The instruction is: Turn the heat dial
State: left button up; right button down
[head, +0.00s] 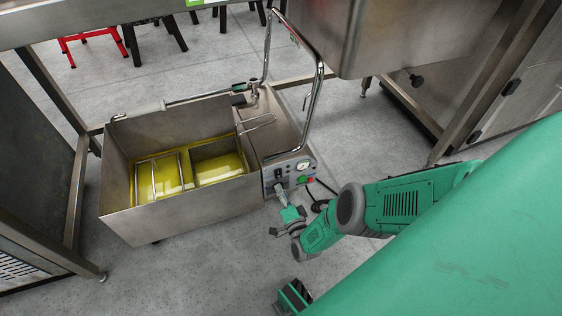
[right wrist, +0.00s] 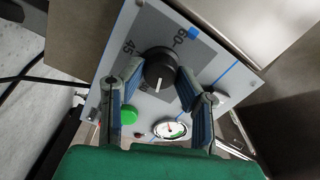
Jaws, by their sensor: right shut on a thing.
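The heat dial (right wrist: 160,66) is a round black knob with a white pointer line, on the pale control panel (right wrist: 205,50) of a steel tub unit (head: 190,212). In the right wrist view the pointer line aims down, away from the printed 45 and 60. A blue mark sits near the 60. My right gripper (right wrist: 158,83) has one finger on each side of the knob and is shut on it. In the head view the right gripper (head: 281,189) is at the panel front, and the knob is hard to make out there.
The tub holds yellow liquid (head: 160,187). A curved metal tube (head: 321,90) rises above the unit.

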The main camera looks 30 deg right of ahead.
jog(key=m, duration=2.1)
jog(key=shift+f+m, duration=0.3)
jog(key=shift+f, duration=0.05)
dwell(0.3)
jog(key=c, duration=1.2)
grip_release()
jog(key=shift+r, duration=0.2)
